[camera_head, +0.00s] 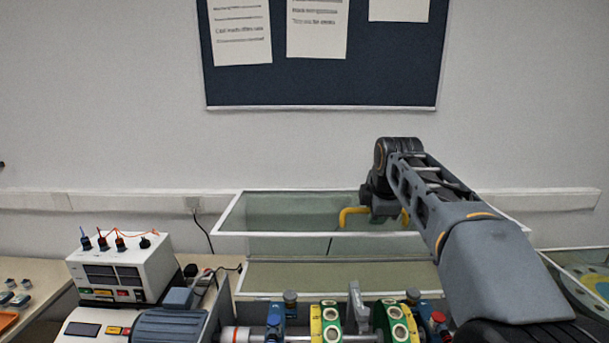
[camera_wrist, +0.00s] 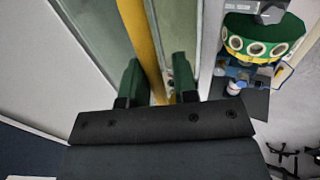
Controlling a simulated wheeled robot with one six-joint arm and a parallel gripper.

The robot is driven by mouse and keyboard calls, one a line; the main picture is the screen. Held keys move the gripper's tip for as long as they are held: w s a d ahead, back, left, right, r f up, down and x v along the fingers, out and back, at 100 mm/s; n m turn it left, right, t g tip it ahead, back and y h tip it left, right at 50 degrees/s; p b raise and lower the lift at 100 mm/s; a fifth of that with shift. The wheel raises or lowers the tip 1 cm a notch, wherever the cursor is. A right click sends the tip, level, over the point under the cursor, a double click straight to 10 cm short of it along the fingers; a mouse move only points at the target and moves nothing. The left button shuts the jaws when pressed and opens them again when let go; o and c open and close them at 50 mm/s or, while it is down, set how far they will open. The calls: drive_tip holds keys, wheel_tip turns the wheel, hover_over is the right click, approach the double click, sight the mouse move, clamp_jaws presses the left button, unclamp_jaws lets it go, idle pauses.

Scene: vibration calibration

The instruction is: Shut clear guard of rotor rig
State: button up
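The clear guard (camera_head: 285,234) of the rotor rig stands raised, its pale-edged, greenish see-through panel tilted up behind the rotor. Its yellow handle (camera_head: 349,214) shows on the panel, partly hidden by my gripper (camera_head: 386,211). In the wrist view the yellow handle (camera_wrist: 143,45) runs between the two green fingertips of my gripper (camera_wrist: 158,82). The fingers are apart, one on each side of the bar, with a small gap visible on the right. The rotor (camera_head: 330,322) has green-and-yellow discs and blue stands below the guard; it also shows in the wrist view (camera_wrist: 262,45).
A white instrument box (camera_head: 122,268) with cables and a grey motor (camera_head: 172,325) stand to the left. A wall trunking strip (camera_head: 90,201) and a dark notice board (camera_head: 325,75) are behind. Another tray (camera_head: 590,270) lies at the right edge.

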drive_tip(key=shift+s+f+b, duration=0.2)
drive_tip(key=shift+s+b, duration=0.4)
drive_tip(key=shift+s, duration=0.3)
drive_tip(key=shift+s+f+b, duration=0.25)
drive_tip(key=shift+s+b, duration=0.4)
drive_tip(key=shift+s, duration=0.2)
drive_tip(key=shift+s+f+b, duration=0.2)
drive_tip(key=shift+s+b, duration=0.4)
drive_tip(key=shift+s, duration=0.3)
drive_tip(key=s+f+b, duration=0.4)
drive_tip(key=s+b, duration=0.3)
drive_tip(key=s, duration=0.1)
drive_tip(key=shift+s, duration=0.15)
drive_tip(key=shift+f, duration=0.1)
